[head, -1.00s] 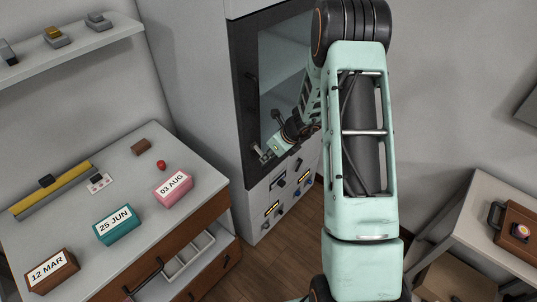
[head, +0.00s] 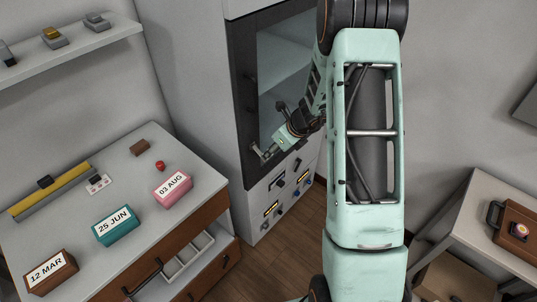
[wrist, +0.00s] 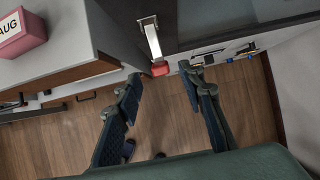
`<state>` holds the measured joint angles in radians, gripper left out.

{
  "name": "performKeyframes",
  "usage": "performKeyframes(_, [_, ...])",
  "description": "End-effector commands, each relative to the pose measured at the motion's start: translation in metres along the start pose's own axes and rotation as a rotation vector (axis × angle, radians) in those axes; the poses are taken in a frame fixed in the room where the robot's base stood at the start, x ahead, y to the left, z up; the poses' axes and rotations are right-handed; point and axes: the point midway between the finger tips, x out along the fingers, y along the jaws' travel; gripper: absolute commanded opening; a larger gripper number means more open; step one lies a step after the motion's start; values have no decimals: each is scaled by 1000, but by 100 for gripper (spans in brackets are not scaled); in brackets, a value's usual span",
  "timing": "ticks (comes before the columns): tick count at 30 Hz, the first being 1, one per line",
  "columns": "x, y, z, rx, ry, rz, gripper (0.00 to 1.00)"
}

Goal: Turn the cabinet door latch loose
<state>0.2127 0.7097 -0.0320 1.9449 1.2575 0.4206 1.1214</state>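The tall cabinet's dark-framed glass door (head: 240,110) is in the head view and appears closed. Its latch, a silver lever with a red tip, shows in the wrist view (wrist: 152,40), lying along the door's dark frame with the red end toward my gripper. My gripper (wrist: 162,76) is open and empty, one finger either side of the red tip in the picture. Whether the fingers are level with it in depth I cannot tell. In the head view my gripper (head: 268,151) is at the lower part of the door, and the latch is hard to make out there.
Below the door is a panel (head: 275,195) with knobs and yellow labels. Left of the cabinet stands a desk (head: 130,180) with date blocks and an open drawer (head: 188,257). A side table (head: 475,220) with a brown case (head: 515,230) is at right. Wooden floor lies between.

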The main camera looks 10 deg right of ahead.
Motion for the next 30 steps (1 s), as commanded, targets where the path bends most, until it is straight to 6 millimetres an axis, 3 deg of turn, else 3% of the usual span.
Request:
performKeyframes(6, [-42, 0, 1, -2, -2, -3, 36])
performKeyframes(12, [-66, 0, 1, -1, -1, -1, 36])
performKeyframes(30, [-74, 0, 0, 0, 1, 0, 36])
